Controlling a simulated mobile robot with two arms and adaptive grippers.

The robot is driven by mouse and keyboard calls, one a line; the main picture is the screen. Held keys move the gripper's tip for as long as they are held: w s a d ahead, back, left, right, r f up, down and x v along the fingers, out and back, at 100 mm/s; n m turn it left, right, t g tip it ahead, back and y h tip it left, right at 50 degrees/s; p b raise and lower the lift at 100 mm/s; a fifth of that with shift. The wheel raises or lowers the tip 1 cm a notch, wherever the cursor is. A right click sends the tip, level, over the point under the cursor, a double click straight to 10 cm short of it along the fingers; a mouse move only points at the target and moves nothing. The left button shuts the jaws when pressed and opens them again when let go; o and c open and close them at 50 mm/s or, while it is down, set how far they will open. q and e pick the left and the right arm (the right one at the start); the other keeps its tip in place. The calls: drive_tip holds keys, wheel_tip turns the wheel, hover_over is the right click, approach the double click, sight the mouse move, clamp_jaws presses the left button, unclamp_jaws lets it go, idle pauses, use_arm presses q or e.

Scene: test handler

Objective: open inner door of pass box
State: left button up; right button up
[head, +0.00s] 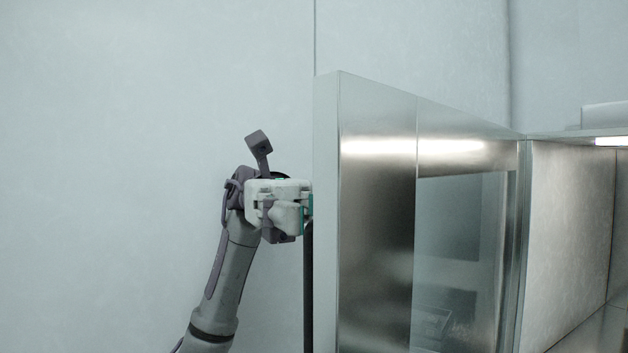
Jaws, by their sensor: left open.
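The inner door (376,230) is a steel-framed panel with a glass window (458,260). It stands swung out from the pass box (568,230), whose interior shows at the right. A dark vertical bar (308,290), which looks like the door's handle, runs along the door's left side. My left gripper (304,213) is open beside the door's left edge, just above the visible part of the bar. Its fingertips are partly hidden at the door edge, so I cannot tell whether they touch the door. My right gripper is not in view.
A plain pale wall (150,130) fills the left and back, with free room left of my arm. The box's lit top edge (590,138) and its floor (590,338) show at the right.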

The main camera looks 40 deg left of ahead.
use_arm(q)
wheel_tip(320, 180, up, 4)
drive_tip(key=shift+r, duration=0.1)
idle(0.6)
